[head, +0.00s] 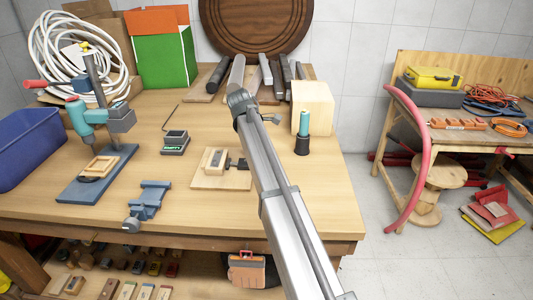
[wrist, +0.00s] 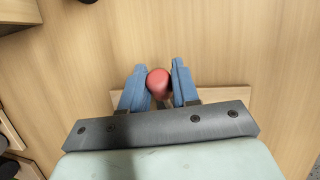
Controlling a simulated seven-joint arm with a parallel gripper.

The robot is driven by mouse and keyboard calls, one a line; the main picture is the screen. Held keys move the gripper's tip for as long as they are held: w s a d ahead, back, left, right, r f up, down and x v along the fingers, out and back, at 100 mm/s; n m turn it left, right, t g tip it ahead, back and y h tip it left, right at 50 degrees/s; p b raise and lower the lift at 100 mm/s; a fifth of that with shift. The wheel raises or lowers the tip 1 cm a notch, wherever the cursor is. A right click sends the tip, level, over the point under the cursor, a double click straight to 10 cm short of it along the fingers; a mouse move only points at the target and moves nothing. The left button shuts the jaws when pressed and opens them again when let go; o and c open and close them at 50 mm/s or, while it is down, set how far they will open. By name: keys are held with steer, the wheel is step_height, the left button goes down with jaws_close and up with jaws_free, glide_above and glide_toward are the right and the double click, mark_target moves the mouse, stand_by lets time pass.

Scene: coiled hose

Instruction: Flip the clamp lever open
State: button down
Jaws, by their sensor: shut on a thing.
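In the wrist view my gripper (wrist: 159,80) has its two blue fingers closed on a rounded red knob (wrist: 158,83), which looks like the tip of the clamp lever. A light wooden board (wrist: 207,93) lies beneath it, partly hidden by the gripper body. In the head view a small wooden board (head: 207,182) with a light block and a dark clamp part (head: 240,164) sits mid-bench, beside my arm. My gripper and the red knob do not show there, so the lever's angle cannot be told.
On the workbench (head: 185,207) a blue vise (head: 150,200) and a drill press (head: 95,150) stand left. A green-black box (head: 175,142) lies behind the board. A teal-handled tool in a black holder (head: 303,143) and a wooden block (head: 313,108) stand right. The front bench is fairly clear.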

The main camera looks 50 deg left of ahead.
steer(key=s+a+r+t+h, duration=0.2)
steer(key=t+h, duration=0.1)
steer(key=shift+a, duration=0.15)
steer(key=shift+s+a+r+n+t+h, duration=0.3)
steer(key=shift+s+a+t+h, duration=0.25)
steer(key=shift+t, duration=0.25)
steer(key=shift+s+a+r+t+h, duration=0.1)
steer(key=shift+s+a+t+h, duration=0.3)
steer(key=shift+t+h, duration=0.25)
steer(key=shift+s+a+r+t+h, duration=0.1)
steer(key=shift+s+a+t+h, duration=0.2)
steer(key=shift+s+t+h, duration=0.25)
steer(key=c, duration=0.9)
jaws_free()
